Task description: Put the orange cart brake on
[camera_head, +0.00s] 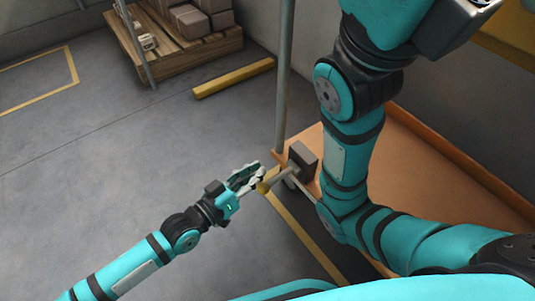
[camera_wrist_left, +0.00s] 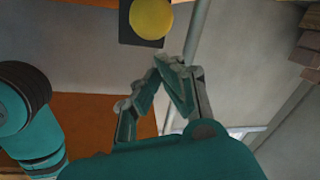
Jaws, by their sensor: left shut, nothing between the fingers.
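The orange cart (camera_head: 440,150) stands at the right of the head view. A dark grey brake box (camera_head: 303,157) sits at its near left corner, with a lever ending in a yellow knob (camera_head: 263,187). My left gripper (camera_head: 256,168) is shut and empty, right beside the knob; whether they touch is unclear. In the left wrist view, the yellow knob (camera_wrist_left: 152,18) shows in front of the dark box (camera_wrist_left: 128,30), above the closed fingertips (camera_wrist_left: 164,62) with a small gap in the picture. My right arm crosses over the cart; its gripper is not visible.
An upright grey pole (camera_head: 284,80) rises at the cart's corner. A yellow floor bar (camera_head: 233,77) lies beyond. A wooden pallet with boxes (camera_head: 175,45) stands at the back. The floor to the left is clear.

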